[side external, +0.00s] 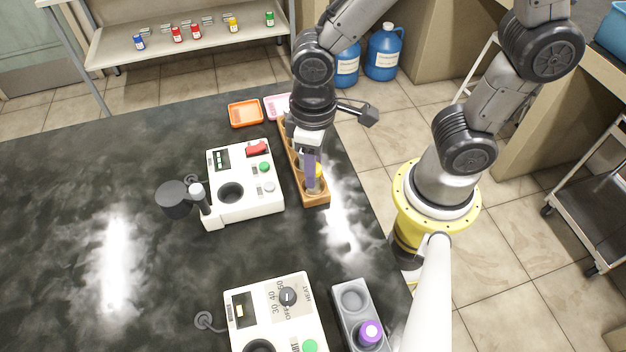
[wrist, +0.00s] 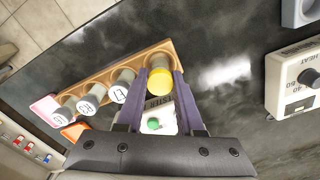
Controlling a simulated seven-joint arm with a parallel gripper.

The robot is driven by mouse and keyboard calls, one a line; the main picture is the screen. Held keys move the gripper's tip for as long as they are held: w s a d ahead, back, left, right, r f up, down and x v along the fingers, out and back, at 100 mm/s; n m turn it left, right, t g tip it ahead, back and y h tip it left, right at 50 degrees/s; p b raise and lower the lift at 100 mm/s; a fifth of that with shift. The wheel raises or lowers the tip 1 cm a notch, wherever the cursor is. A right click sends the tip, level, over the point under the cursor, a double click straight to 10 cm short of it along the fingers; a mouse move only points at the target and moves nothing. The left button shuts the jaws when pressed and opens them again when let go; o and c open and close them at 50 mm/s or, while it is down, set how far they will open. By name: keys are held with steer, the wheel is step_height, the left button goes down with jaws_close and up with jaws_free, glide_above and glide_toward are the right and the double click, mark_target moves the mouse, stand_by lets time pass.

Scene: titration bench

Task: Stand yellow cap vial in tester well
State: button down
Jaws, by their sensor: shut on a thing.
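The yellow cap vial (wrist: 160,81) is between the purple fingers of my gripper (wrist: 163,84), which is shut on it. In the side view, my gripper (side external: 312,172) points down at the near end of the wooden rack (side external: 322,200). The yellow cap (side external: 319,170) partly shows beside the fingers. The vial is at the rack's near end; I cannot tell whether its base is still in the hole. The white tester (side external: 258,206) stands left of the rack with its round dark well (side external: 231,193) empty and its dark lid (side external: 173,196) swung out to the left.
Several white-topped vials (wrist: 86,108) stand in the rest of the rack. An orange tray (side external: 245,113) and a pink tray (side external: 275,106) lie behind. A heater box (side external: 268,300) and a grey holder (side external: 351,301) with a purple-capped vial (side external: 370,332) are at the front. The bench left is clear.

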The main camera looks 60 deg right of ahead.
steer(key=shift+r, duration=3)
steer(key=shift+w+r, duration=0.1)
steer(key=shift+r, duration=0.05)
steer(key=w+a+r, duration=0.3)
steer(key=w+a, duration=0.2)
steer(key=w, duration=0.2)
steer(key=shift+n, duration=0.5)
steer(key=shift+w+a+f, duration=0.75)
steer(key=shift+a+f, duration=0.05)
steer(key=shift+f, duration=0.2)
steer(key=shift+w+a+f, duration=0.7)
steer(key=shift+a+f, duration=0.1)
steer(key=shift+f, duration=0.25)
steer(key=shift+w+a+f, duration=0.75)
steer(key=shift+a+f, duration=0.05)
steer(key=shift+f, duration=0.2)
steer(key=shift+f, duration=1.7)
steer(key=shift+c, duration=0.3)
jaws_free()
